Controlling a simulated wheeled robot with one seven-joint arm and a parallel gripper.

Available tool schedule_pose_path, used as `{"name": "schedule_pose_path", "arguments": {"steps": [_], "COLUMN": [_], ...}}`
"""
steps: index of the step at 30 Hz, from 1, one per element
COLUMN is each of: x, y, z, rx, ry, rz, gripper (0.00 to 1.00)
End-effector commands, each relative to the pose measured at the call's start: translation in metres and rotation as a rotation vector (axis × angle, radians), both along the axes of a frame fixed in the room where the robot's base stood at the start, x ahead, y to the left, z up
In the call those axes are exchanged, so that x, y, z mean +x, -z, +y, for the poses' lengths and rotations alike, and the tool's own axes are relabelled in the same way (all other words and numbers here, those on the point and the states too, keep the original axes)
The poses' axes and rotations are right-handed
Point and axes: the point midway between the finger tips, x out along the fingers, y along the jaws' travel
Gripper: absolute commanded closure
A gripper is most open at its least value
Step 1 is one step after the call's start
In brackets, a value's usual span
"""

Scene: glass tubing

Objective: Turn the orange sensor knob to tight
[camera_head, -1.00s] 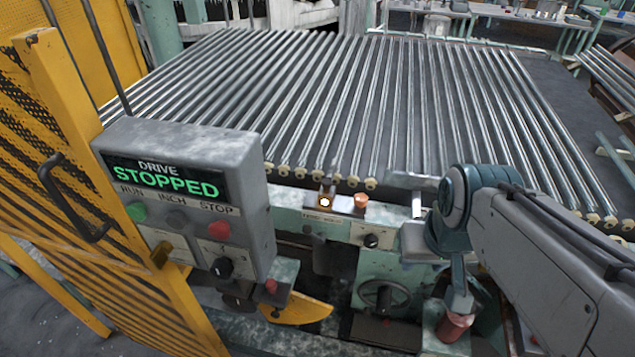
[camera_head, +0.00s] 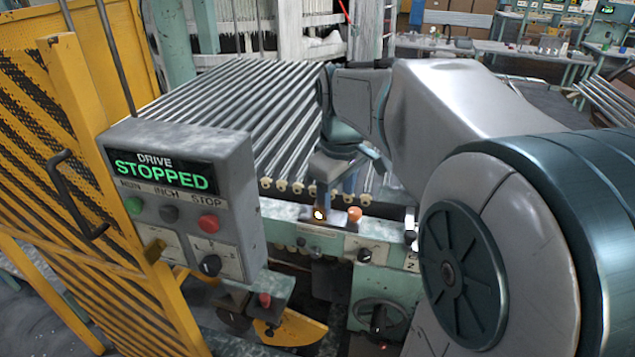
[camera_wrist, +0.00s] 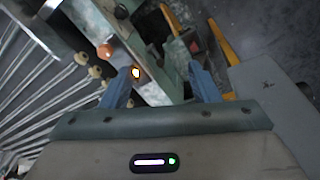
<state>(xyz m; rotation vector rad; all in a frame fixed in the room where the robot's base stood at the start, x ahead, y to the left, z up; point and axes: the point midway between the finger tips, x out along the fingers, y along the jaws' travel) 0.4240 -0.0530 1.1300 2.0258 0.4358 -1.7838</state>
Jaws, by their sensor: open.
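The orange sensor knob (camera_head: 354,214) sits on the pale green machine rail, just right of a small lit lamp (camera_head: 319,214). In the wrist view the orange knob (camera_wrist: 104,51) shows at upper left, outside the space between my fingers, with the glowing lamp (camera_wrist: 136,72) near the left fingertip. My gripper (camera_head: 336,193) reaches down above and behind the lamp and knob in the head view. In the wrist view my gripper (camera_wrist: 161,70) has its two blue fingers spread apart with nothing held. The knob's markings are too small to read.
A grey control box (camera_head: 185,200) reading "DRIVE STOPPED" stands at left beside a yellow mesh guard (camera_head: 85,140). Glass tubes (camera_head: 265,110) lie in rows behind the rail. A black knob (camera_head: 364,255) and a handwheel (camera_head: 378,318) are below it.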

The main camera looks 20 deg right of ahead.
Motion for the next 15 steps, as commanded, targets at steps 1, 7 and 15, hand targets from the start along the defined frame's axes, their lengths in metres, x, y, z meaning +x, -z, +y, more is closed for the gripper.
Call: {"name": "schedule_pose_path", "arguments": {"steps": [1,7,15], "x": [0.021,0.082,0.120], "y": [0.007,0.015,0.028], "z": [-0.012,-0.058,-0.100], "rx": [-0.007,-0.018,-0.007], "ry": [-0.057,-0.314,-0.520], "rz": [0.021,0.092,0.139], "gripper": [0.44,0.44,0.44]}}
